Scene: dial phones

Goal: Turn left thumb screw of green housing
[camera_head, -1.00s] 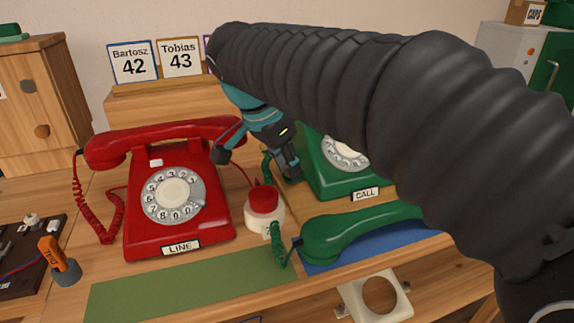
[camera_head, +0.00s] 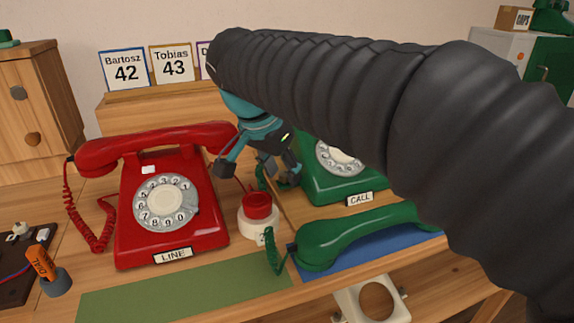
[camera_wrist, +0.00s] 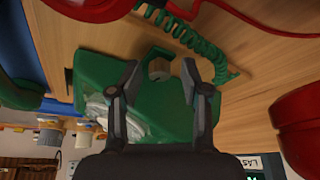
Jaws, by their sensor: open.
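The green housing (camera_head: 330,185) is the body of the green dial phone, standing right of the red phone and partly hidden behind my arm. In the wrist view the green housing (camera_wrist: 90,72) fills the middle, with a small brownish knob (camera_wrist: 159,68) at its side, which looks like the thumb screw. My gripper (camera_head: 256,172) is at the left side of the green phone. In the wrist view my gripper (camera_wrist: 161,74) is open, one finger on each side of the knob. I cannot tell whether the fingers touch it.
The red phone (camera_head: 122,235) stands close left of my gripper. A red button on a white base (camera_head: 258,205) is just below the gripper. The green handset (camera_head: 350,237) lies in front of its phone on a blue mat (camera_head: 385,243). A green mat (camera_head: 180,290) in front is clear.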

